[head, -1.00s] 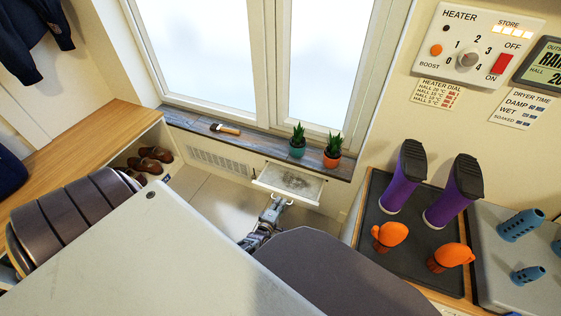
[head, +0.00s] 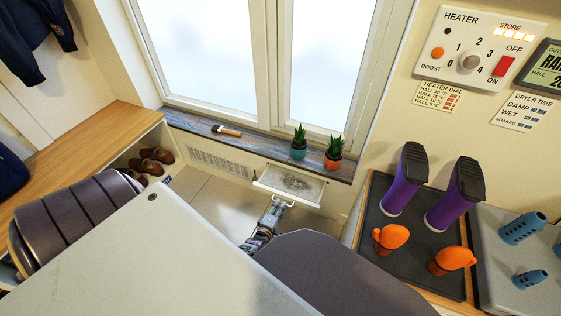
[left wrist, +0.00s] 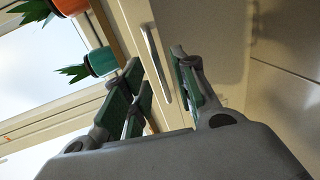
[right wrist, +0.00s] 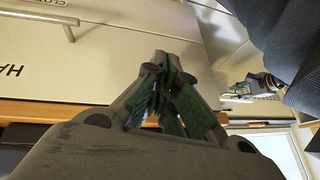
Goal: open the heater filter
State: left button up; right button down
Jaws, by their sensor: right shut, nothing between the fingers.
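The heater filter (head: 290,183) is a pale drawer with a grey, dusty-looking mesh, sticking out open from the low wall under the window sill. My left gripper (head: 278,204) is at its front, by the handle. In the left wrist view my left gripper (left wrist: 165,90) has its fingers spread, with the pale bar handle (left wrist: 156,62) ahead in the gap between them; I cannot tell whether they touch it. My right gripper (right wrist: 165,90) is shut and empty in the right wrist view, away from the filter; it does not show in the head view.
A vent grille (head: 218,162) is left of the filter. On the sill (head: 185,121) above are a brush (head: 226,131) and two potted plants (head: 299,146). A tray (head: 362,233) with purple boots (head: 402,180) is at right. Floor (head: 205,195) left of the filter is clear.

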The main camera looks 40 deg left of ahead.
pick_arm(q)
jog(key=v, duration=1)
dwell(0.3)
jog(key=shift+s, duration=0.2)
pick_arm(e)
jog(key=shift+f, duration=0.15)
dwell(0.4)
